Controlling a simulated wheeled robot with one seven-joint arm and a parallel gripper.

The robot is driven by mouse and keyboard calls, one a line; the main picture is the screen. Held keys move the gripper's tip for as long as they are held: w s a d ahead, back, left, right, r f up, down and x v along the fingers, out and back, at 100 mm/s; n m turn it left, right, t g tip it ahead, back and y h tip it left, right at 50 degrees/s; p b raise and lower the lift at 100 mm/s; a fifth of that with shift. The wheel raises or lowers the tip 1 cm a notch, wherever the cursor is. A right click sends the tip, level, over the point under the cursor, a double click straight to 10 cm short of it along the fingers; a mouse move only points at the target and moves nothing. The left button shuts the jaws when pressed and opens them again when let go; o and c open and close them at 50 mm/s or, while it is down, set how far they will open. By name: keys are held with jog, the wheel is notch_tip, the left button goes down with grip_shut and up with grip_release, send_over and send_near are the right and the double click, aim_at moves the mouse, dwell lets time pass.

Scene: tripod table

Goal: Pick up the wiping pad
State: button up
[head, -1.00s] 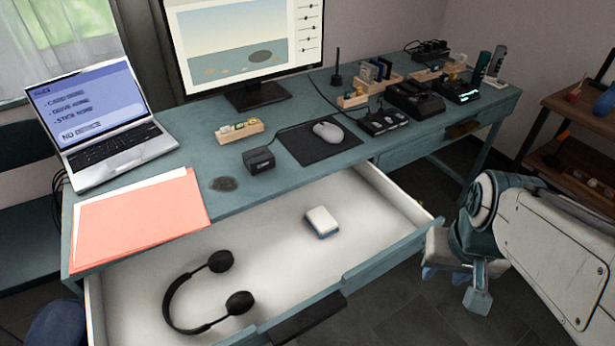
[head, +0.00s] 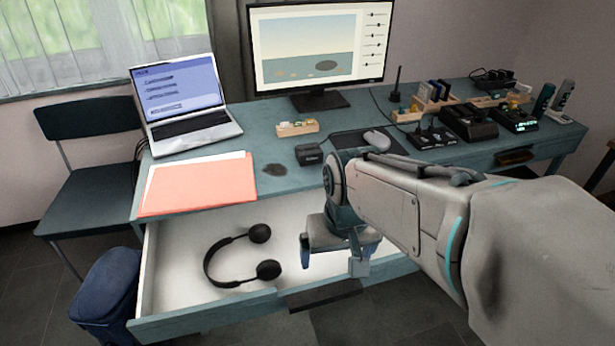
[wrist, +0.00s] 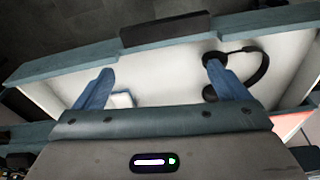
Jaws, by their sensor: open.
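The wiping pad (wrist: 122,100), white on top with a blue edge, lies in the open white drawer (head: 190,240). In the wrist view it is beside the inner side of the left finger, partly covered by my gripper. In the head view my arm and gripper hide it. My gripper (head: 333,258) is over the right part of the drawer, pointing down, with its fingers apart. In the wrist view my gripper (wrist: 160,74) has blue fingers with nothing held between them.
Black headphones (head: 235,258) lie in the drawer, left of my gripper; one ear cup shows near the right finger in the wrist view. The desk (head: 240,150) above holds a laptop (head: 185,110), a coral folder (head: 200,186), a monitor (head: 318,50) and a dark stain (head: 275,169).

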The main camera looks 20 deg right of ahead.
jog(key=w+d+f+m+g+p, duration=0.1)
jog(key=w+d+m, duration=0.4)
jog(key=w, duration=0.3)
jog(key=w+d+f+m+p, duration=0.1)
jog(key=w+d+m+p, duration=0.1)
jog(key=w+d+m, duration=0.35)
jog(key=w+d+f+m+g+p, duration=0.1)
jog(key=w+d+m, duration=0.4)
jog(key=w, duration=0.5)
jog(key=shift+m, duration=0.55)
jog(key=f, duration=0.5)
jog(key=a+f, duration=0.1)
jog(key=f, duration=0.2)
jog(key=shift+w+f+b, duration=0.1)
jog(key=shift+f+b, duration=0.05)
jog(key=shift+b, duration=0.15)
jog(key=shift+w+f, duration=0.15)
jog(key=shift+f, duration=3)
jog(key=shift+r, duration=0.1)
jog(key=c, duration=1)
